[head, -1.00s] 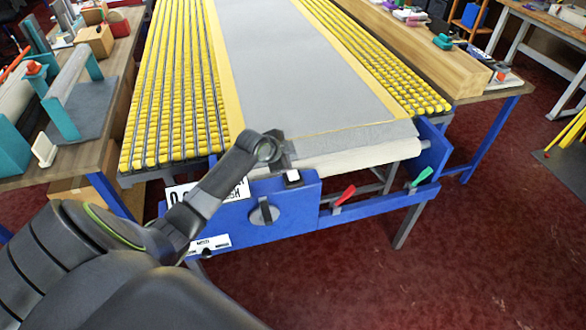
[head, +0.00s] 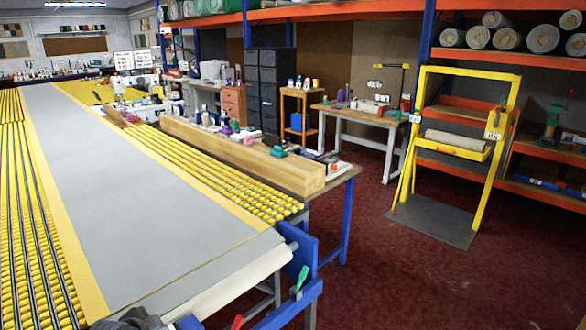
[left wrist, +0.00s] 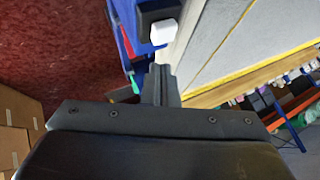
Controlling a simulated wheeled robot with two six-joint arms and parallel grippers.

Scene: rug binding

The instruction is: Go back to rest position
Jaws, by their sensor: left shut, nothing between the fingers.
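My left gripper (left wrist: 160,85) shows in the left wrist view with its dark fingers shut and nothing between them. It is near the end of the long roller table, close to a white button (left wrist: 163,32) on a dark mount at the blue frame; I cannot tell whether it touches it. In the head view only a dark part of my left arm shows at the bottom edge, by the table's near end. A grey rug (head: 130,165) with yellow borders lies flat on the yellow rollers. My right gripper is in neither view.
A wooden beam (head: 245,158) and small tools lie along the table's right side. A green lever (head: 300,280) and a red lever (head: 238,322) stick out at the near end. A yellow frame stand (head: 480,150) stands at right. Red floor between is clear.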

